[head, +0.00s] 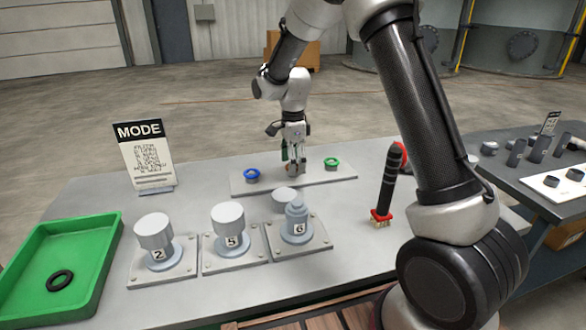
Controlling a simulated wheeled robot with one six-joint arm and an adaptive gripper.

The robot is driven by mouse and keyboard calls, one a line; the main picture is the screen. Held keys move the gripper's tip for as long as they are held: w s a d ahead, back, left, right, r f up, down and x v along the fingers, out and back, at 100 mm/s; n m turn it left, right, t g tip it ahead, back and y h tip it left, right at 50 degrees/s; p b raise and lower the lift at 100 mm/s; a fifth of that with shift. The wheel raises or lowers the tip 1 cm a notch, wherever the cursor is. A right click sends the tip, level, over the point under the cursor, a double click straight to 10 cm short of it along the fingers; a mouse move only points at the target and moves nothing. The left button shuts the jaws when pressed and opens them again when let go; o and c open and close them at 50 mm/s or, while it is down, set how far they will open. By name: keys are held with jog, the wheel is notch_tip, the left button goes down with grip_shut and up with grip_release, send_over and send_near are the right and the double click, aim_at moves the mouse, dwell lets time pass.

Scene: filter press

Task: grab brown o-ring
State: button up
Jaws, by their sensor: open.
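My gripper (293,168) points down over the middle of a grey plate (312,181) at the back of the table. It is open. A small orange-brown patch (291,170) shows at its fingertips, between a blue ring (251,174) to the left and a green ring (331,162) to the right. This patch looks like the brown o-ring, but the fingers hide most of it. I cannot tell whether the fingers touch it.
A green tray (108,238) at the left holds a black ring (60,280). A MODE sign (145,155) stands at back left. A black-handled brush (388,185) stands right of the plate.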

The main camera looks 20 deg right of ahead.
jog(key=c, duration=0.8)
jog(key=shift+r, duration=0.1)
